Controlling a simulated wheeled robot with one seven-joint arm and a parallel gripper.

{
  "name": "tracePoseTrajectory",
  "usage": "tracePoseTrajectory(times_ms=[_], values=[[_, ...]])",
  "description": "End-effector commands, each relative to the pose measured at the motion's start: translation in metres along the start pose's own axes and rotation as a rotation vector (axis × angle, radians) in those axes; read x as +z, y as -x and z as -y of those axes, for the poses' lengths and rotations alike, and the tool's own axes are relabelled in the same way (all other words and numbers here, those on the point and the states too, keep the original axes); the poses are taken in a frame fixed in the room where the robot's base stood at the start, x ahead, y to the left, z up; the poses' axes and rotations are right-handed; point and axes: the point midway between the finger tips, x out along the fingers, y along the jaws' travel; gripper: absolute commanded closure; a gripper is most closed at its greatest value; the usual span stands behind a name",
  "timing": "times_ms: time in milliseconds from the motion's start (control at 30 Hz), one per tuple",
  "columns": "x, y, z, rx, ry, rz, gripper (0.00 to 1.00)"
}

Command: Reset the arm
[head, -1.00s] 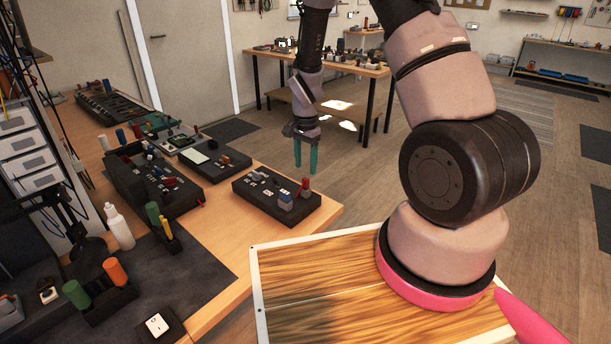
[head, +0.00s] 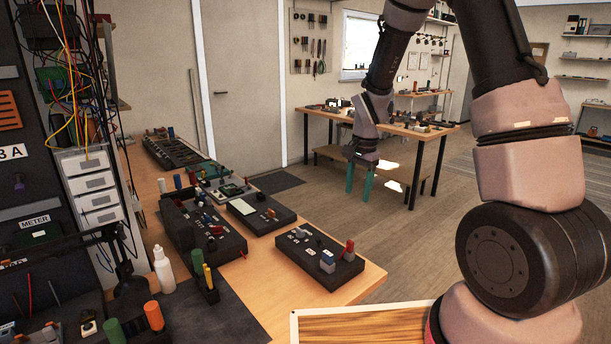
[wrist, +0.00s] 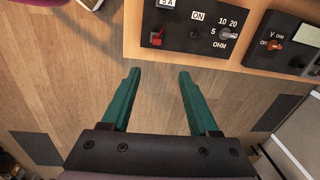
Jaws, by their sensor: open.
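My gripper (head: 359,180) hangs from my raised arm in the head view, its two green fingers pointing down. It is to the right of and above the black switch box (head: 318,257) at the workbench corner. In the wrist view my gripper (wrist: 158,80) is open, with nothing between its fingers and wood floor behind them. The black switch box (wrist: 190,42), with a red switch and ON and OHM labels, lies beyond the fingertips, apart from them.
The wooden workbench (head: 352,288) holds several black boxes, a white bottle (head: 163,270) and green and orange cylinders at left. A wiring panel (head: 35,120) stands at far left. Another table (head: 400,128) stands behind. Open floor lies to the right of the workbench.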

Motion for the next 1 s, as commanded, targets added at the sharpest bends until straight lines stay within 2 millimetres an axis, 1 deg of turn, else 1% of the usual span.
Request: tracePoseTrajectory(times_ms=[33,100,167,200,267,300,400,500,600,733,800,900,1000], values=[[-0.001,0.030,-0.003,-0.039,0.020,-0.012,0.39],[0.001,0.064,-0.010,-0.080,0.055,-0.024,0.39],[0.003,0.091,-0.018,-0.114,0.086,-0.038,0.39],[0.004,0.108,-0.024,-0.136,0.107,-0.048,0.39],[0.008,0.134,-0.034,-0.168,0.139,-0.064,0.39],[0.011,0.149,-0.041,-0.189,0.161,-0.077,0.39],[0.021,0.186,-0.060,-0.240,0.216,-0.112,0.39],[0.033,0.218,-0.082,-0.286,0.272,-0.152,0.39],[0.047,0.246,-0.105,-0.329,0.330,-0.199,0.39],[0.067,0.274,-0.134,-0.376,0.402,-0.264,0.39],[0.076,0.283,-0.147,-0.394,0.437,-0.296,0.39],[0.087,0.292,-0.162,-0.411,0.475,-0.331,0.39],[0.094,0.296,-0.170,-0.421,0.499,-0.353,0.39]])
